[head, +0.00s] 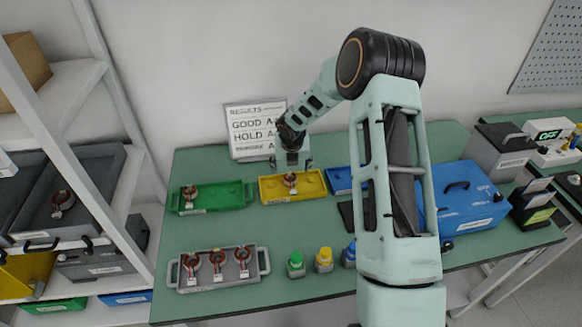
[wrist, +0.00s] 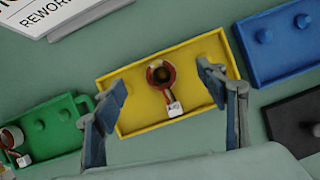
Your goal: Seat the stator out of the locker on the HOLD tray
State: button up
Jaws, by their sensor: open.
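The yellow tray (head: 313,193) lies at the back middle of the green table; I cannot read a HOLD label on it. A copper-ringed stator (head: 290,180) with a white tag sits in it, also in the wrist view (wrist: 160,74). Whether it is fully down on a peg I cannot tell. My gripper (head: 292,165) is open above the yellow tray; in the wrist view its fingers (wrist: 164,84) stand apart on either side of the stator, not touching it. Another tagged stator (head: 62,200) lies in a grey drawer on the left shelf; I cannot tell whether that is the locker.
A green tray (head: 230,197) with one stator is left of the yellow tray, a blue tray (wrist: 275,75) right. A grey tray (head: 185,272) with several stators is in front. Small bottles (head: 324,260) stand beside it. A results sign (head: 250,130) stands behind.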

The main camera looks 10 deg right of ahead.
jog(key=v, duration=1.2)
dwell(0.5)
